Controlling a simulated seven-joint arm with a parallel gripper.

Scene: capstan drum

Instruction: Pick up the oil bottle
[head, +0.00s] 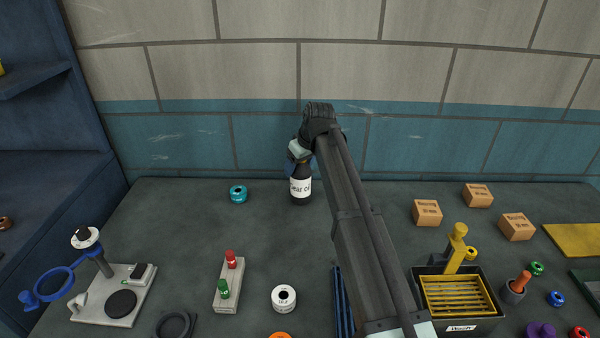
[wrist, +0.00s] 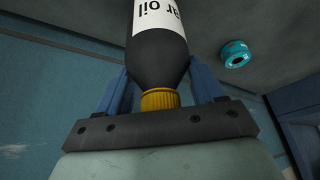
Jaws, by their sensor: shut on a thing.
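The oil bottle (head: 301,186) is black with a white label reading "ear oil", and stands upright near the back of the bench. In the wrist view the bottle (wrist: 158,65) shows its dark shoulder and yellow cap between the two blue fingers. My gripper (head: 299,166) comes down over its top from above, and in the wrist view my gripper (wrist: 162,90) is shut on the bottle's upper part. My arm hides part of the bench to the right of the bottle. I cannot tell whether the bottle's base touches the bench.
A teal roll (head: 238,194) lies left of the bottle. Cardboard boxes (head: 427,212) and a black bin with yellow slats (head: 458,298) stand right. The wall is close behind.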

